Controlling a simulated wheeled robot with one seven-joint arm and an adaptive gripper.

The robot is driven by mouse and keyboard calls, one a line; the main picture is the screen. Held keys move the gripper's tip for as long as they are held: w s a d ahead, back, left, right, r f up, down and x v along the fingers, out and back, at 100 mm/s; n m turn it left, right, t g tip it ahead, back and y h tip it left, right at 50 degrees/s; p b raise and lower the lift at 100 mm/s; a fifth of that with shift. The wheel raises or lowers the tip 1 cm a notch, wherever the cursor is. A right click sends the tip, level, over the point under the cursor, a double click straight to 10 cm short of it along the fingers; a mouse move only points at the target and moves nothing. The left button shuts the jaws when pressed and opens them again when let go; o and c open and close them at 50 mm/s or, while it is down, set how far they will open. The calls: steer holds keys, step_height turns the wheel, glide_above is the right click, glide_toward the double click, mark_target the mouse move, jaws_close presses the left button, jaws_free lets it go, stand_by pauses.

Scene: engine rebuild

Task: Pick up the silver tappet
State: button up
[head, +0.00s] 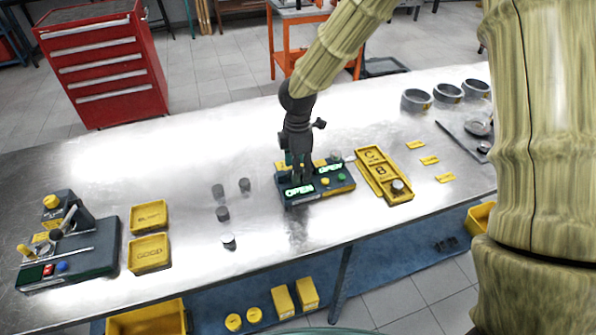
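Several small cylinders that look like tappets stand on the metal bench left of centre in the head view. Three are dark grey: one at the back left (218,191), one at the back right (245,185) and one in the middle (222,213). The front one (229,241) has a lighter, silvery top. Another silvery round piece (398,186) sits in the compartment of the yellow tray marked B. My gripper (299,172) points down over the dark fixture with two lit OPEN signs (322,188), right of the loose cylinders. Its fingers are small and dark, and their opening is unclear.
Left of the cylinders are two yellow trays, the upper one (149,215) and the lower GOOD one (149,253), and a dark gauge stand (90,262). Right are the yellow C/B tray (370,178) and several grey rings (416,100). The bench's back left is clear.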

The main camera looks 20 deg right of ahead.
steer(key=shift+w, duration=0.1)
steer(key=shift+c, duration=1.4)
steer(key=c, duration=0.9)
steer(key=shift+r, duration=0.1)
